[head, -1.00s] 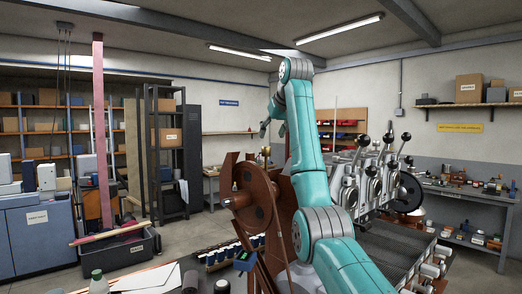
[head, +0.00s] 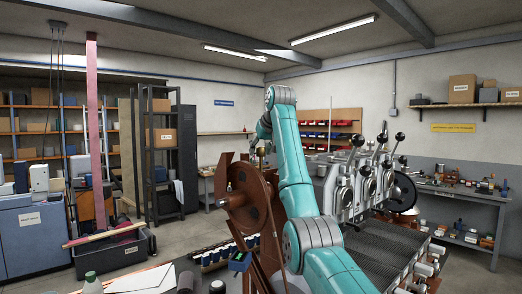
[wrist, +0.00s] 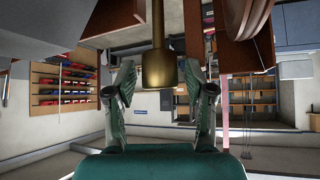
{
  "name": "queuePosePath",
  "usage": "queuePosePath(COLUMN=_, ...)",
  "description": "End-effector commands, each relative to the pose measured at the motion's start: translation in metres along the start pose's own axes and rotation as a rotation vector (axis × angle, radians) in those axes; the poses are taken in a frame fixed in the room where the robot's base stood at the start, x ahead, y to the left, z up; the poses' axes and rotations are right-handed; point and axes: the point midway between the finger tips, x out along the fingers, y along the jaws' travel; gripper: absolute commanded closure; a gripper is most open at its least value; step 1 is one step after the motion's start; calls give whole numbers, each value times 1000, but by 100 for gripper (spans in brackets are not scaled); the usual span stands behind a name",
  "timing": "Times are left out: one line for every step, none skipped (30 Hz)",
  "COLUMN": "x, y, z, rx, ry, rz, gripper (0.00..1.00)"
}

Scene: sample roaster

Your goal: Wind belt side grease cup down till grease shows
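The brass grease cup (wrist: 158,72) hangs into the middle of the wrist view, below a narrower brass stem. My gripper (wrist: 158,68) is open, with one finger on each side of the cup. A gap shows between the cup and each finger, so neither seems to touch it. In the head view, a small brass piece that looks like the cup (head: 261,150) stands above the rusty brown bracket and wheel, just below my gripper (head: 257,140). The fingers are too small there to judge. No grease can be made out.
The brown wheel (head: 250,203) on its bracket stands close to my arm. The roaster's levered heads (head: 362,185) and mesh tray (head: 385,252) are to the right. A black bin (head: 115,255) stands on the floor at left. Open floor lies behind.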

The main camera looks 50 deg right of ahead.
Motion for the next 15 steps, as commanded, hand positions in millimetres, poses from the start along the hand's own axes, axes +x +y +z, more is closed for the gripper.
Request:
queuePosePath(x=0, y=0, z=0, rx=0, ry=0, rz=0, gripper=65)
queuePosePath(x=0, y=0, z=0, rx=0, ry=0, rz=0, gripper=73)
queuePosePath(x=0, y=0, z=0, rx=0, ry=0, rz=0, gripper=83)
queuePosePath(x=0, y=0, z=0, rx=0, ry=0, rz=0, gripper=90)
queuePosePath(x=0, y=0, z=0, rx=0, ry=0, rz=0, gripper=98)
queuePosePath(x=0, y=0, z=0, rx=0, ry=0, rz=0, gripper=100)
queuePosePath(x=0, y=0, z=0, rx=0, ry=0, rz=0, gripper=100)
queuePosePath(x=0, y=0, z=0, rx=0, ry=0, rz=0, gripper=100)
queuePosePath(x=0, y=0, z=0, rx=2, ry=0, rz=2, gripper=100)
queuePosePath(x=0, y=0, z=0, rx=6, ry=0, rz=6, gripper=100)
queuePosePath(x=0, y=-1, z=0, rx=12, ry=0, rz=11, gripper=100)
queuePosePath(x=0, y=-1, z=0, rx=24, ry=-1, rz=23, gripper=100)
queuePosePath(x=0, y=-1, z=0, rx=36, ry=-1, rz=37, gripper=100)
queuePosePath(x=0, y=-2, z=0, rx=52, ry=-1, rz=52, gripper=100)
queuePosePath(x=0, y=-2, z=0, rx=75, ry=-1, rz=76, gripper=100)
